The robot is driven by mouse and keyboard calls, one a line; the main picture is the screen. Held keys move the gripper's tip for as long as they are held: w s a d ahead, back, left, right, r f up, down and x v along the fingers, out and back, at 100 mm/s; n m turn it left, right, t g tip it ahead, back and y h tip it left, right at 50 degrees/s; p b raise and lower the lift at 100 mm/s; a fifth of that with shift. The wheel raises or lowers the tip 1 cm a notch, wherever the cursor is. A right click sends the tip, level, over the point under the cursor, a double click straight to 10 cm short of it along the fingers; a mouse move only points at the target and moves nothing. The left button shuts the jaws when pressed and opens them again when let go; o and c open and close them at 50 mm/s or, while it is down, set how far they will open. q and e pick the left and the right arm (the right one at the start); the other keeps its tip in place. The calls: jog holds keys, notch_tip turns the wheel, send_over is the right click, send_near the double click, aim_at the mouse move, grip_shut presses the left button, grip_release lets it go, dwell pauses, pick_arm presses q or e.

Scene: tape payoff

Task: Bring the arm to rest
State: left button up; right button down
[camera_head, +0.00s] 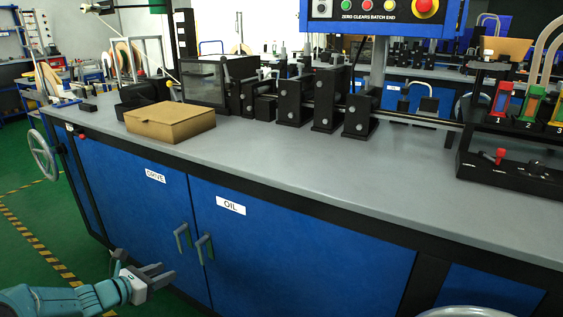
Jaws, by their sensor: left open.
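My left arm comes in at the lower left of the head view. Its gripper (160,275) is open and empty. It hangs low in front of the blue cabinet, left of and below the door handles (194,245). I cannot tell from this view how far it is from the cabinet front. My right gripper is not in view.
A grey worktop (340,170) tops the blue cabinet (290,250). A cardboard box (170,122) and black machine blocks (328,98) stand on it. A handwheel (42,155) juts out at left. A numbered black rack (515,150) stands at right. Green floor lies open at left.

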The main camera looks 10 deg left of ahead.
pick_arm(q)
jog(key=w+d+f+m+g+h, duration=0.1)
jog(key=w+d+f+h, duration=0.1)
jog(key=d, duration=0.7)
jog(key=s+d+f+m+g+h, duration=0.1)
jog(key=s+d+f+m+g, duration=0.2)
jog(key=s+d+f, duration=0.35)
jog(key=s+d+f+m+g+h, duration=0.1)
jog(key=s+d+f+m+g, duration=0.25)
jog(key=d, duration=0.55)
jog(key=s+d+f+m+g+y, duration=0.2)
jog(key=s+f+m, duration=0.1)
jog(key=s+m, duration=0.4)
jog(key=s+d+f+m+g+y, duration=0.15)
jog(key=s+f+m, duration=0.3)
jog(key=s, duration=0.45)
jog(key=s+d+f+m+g+y, duration=0.1)
jog(key=s+d+f+m+g, duration=0.15)
jog(key=s+m, duration=0.5)
notch_tip(320, 180, up, 30)
jog(key=w+m+t+p, duration=0.1)
jog(key=m+p, duration=0.2)
jog(key=p, duration=2.8)
jog(key=shift+w+a+r, duration=0.15)
jog(key=shift+w+r, duration=0.05)
jog(key=shift+w, duration=0.1)
